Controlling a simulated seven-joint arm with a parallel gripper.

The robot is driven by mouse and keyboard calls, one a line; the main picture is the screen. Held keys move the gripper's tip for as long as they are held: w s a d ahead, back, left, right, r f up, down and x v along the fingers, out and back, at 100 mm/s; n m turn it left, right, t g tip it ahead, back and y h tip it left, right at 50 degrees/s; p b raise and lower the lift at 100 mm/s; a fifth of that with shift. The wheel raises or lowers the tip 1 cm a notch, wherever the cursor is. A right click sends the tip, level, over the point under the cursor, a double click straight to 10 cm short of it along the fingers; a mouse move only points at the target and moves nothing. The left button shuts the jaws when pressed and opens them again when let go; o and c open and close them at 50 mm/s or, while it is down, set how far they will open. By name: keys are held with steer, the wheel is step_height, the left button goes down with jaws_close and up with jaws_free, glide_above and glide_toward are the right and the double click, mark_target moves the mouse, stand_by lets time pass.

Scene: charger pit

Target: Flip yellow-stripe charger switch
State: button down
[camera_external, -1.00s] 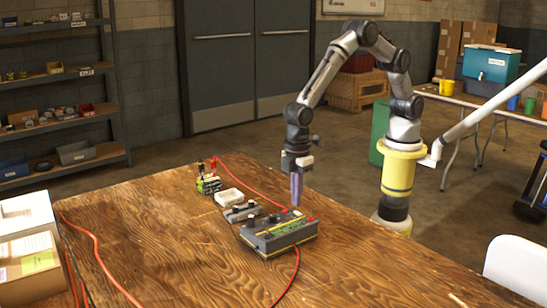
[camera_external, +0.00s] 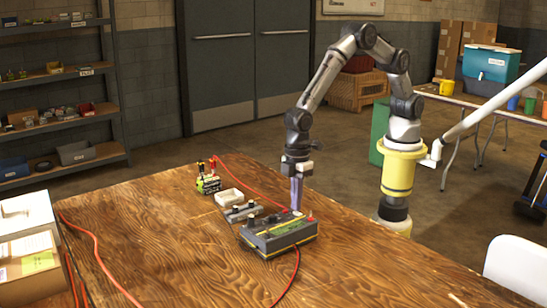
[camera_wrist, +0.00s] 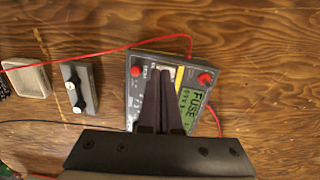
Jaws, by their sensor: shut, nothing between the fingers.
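The yellow-stripe charger (camera_external: 279,235) is a dark grey box with yellow stripes, lying on the wooden table. In the wrist view the charger (camera_wrist: 136,68) shows a green screen reading "FUSE", red knobs or plugs and a yellow stripe. My gripper (camera_external: 297,208) is shut and empty, pointing down at the charger's far edge. In the wrist view the gripper's fingertips (camera_wrist: 163,75) lie over the upper part of the panel, by a pale switch-like part. The fingers hide part of the panel. I cannot tell whether they touch it.
A smaller grey box with knobs (camera_external: 242,212), a white tray (camera_external: 229,197) and a green-black battery-like block (camera_external: 208,184) stand behind the charger to the left. A red cable (camera_wrist: 75,58) crosses the wood. The table's front (camera_external: 180,260) is mostly clear.

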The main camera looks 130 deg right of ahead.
steer(key=shift+f, duration=0.4)
steer(key=shift+r, duration=0.1)
steer(key=shift+r, duration=3.45)
